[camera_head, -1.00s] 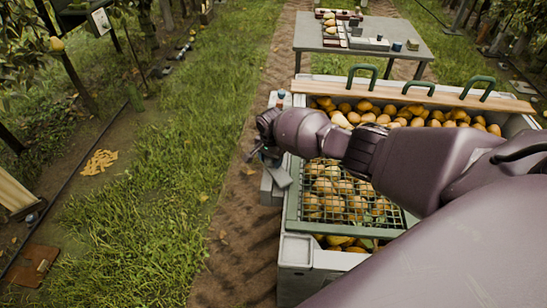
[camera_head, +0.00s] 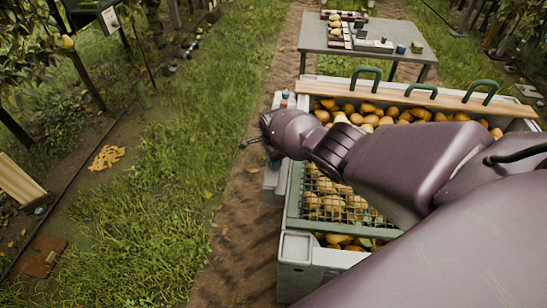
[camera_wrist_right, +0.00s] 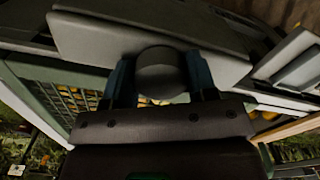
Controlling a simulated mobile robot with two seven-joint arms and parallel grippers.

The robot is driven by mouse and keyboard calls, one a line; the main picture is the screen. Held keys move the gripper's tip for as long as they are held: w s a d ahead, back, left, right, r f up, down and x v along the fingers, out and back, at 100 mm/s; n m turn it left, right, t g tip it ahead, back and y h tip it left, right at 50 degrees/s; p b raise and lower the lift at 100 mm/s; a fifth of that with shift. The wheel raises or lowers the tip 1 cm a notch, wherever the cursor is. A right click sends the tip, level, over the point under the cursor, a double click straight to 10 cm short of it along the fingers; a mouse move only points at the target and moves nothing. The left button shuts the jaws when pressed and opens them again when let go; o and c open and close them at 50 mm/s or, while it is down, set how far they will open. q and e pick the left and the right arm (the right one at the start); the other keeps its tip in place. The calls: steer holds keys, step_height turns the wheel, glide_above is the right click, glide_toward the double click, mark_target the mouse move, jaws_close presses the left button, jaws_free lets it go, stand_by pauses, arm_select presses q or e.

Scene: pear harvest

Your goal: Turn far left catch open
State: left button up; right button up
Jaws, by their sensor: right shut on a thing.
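In the right wrist view my right gripper (camera_wrist_right: 160,80) has its two blue-grey fingers closed on either side of a dark round knob (camera_wrist_right: 160,68). The knob sits against a long light grey plate (camera_wrist_right: 90,36), apparently the catch, which lies across the top of that view. In the head view my right arm reaches over the bin to its left side. The wrist hides most of the gripper and the catch there. The bin's green mesh lid (camera_head: 294,205) lies over pears, partly behind my arm. My left gripper is not in view.
The grey bin (camera_head: 297,278) is full of pears (camera_head: 380,113), with a plank (camera_head: 400,95) bearing green handles across its far part. A grey table (camera_head: 316,38) with small items stands beyond.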

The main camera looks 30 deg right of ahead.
steer(key=shift+f, duration=0.1)
stand_by(0.3)
steer(key=o, duration=1.3)
steer(key=shift+r, duration=0.45)
step_height(320, 180, up, 4)
steer(key=shift+w+p, duration=0.1)
steer(key=shift+p, duration=1.15)
step_height(320, 180, up, 5)
steer(key=p, duration=0.2)
steer(key=shift+p, duration=0.35)
steer(key=shift+r+p, duration=0.3)
steer(key=shift+r, duration=0.15)
